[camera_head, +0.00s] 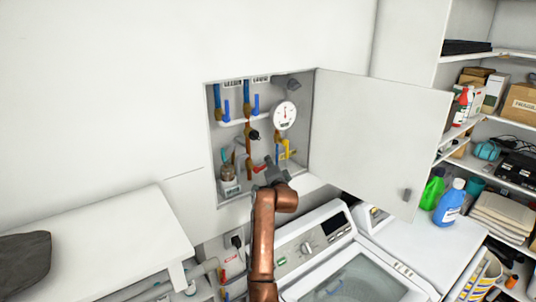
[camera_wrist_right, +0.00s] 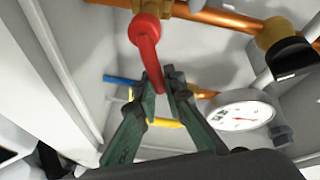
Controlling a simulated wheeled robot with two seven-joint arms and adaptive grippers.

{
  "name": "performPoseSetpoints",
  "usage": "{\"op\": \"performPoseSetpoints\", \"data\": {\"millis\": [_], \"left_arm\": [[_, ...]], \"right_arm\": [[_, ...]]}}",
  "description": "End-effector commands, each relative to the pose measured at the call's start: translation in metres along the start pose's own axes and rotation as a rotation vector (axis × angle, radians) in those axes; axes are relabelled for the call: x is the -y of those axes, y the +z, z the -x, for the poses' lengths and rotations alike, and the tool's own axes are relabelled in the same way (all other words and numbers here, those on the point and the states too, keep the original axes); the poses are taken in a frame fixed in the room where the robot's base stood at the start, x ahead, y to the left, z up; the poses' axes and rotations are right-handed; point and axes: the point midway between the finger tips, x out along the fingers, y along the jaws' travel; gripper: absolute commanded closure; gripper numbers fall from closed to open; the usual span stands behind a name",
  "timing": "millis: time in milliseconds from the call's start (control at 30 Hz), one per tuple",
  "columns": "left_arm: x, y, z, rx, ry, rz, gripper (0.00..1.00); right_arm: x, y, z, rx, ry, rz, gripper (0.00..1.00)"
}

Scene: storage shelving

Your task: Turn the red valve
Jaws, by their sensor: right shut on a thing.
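The red valve (camera_head: 259,168) shows as a small red lever low in the open wall cabinet. In the right wrist view, its curved red handle (camera_wrist_right: 147,42) joins a brass fitting on a copper pipe. My right gripper (camera_head: 269,175) reaches into the cabinet's lower part and covers some of the valve in the head view. In the right wrist view, the green-grey fingers of the right gripper (camera_wrist_right: 163,85) are closed around the handle's lower end. My left gripper is in neither view.
The cabinet door (camera_head: 375,130) stands open to the right. A round gauge (camera_head: 285,115), blue levers (camera_head: 256,106) and a yellow lever (camera_head: 289,150) are close around the valve. A washing machine (camera_head: 320,245) is below. A white counter (camera_head: 100,245) is at left.

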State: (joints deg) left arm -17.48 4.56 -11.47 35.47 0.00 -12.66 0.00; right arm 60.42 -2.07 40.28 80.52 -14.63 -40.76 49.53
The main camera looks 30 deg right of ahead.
Motion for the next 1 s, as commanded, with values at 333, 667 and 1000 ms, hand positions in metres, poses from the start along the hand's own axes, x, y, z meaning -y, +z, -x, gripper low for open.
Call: {"op": "performPoseSetpoints", "data": {"millis": [333,667,1000], "left_arm": [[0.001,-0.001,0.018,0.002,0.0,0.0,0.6],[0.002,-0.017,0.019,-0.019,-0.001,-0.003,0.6],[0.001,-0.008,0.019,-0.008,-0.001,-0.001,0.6]], "right_arm": [[-0.015,0.002,-0.002,0.051,0.099,-0.241,1.0],[-0.023,0.004,-0.002,0.075,0.146,-0.354,1.0],[-0.024,0.005,-0.002,0.079,0.154,-0.375,1.0]]}}
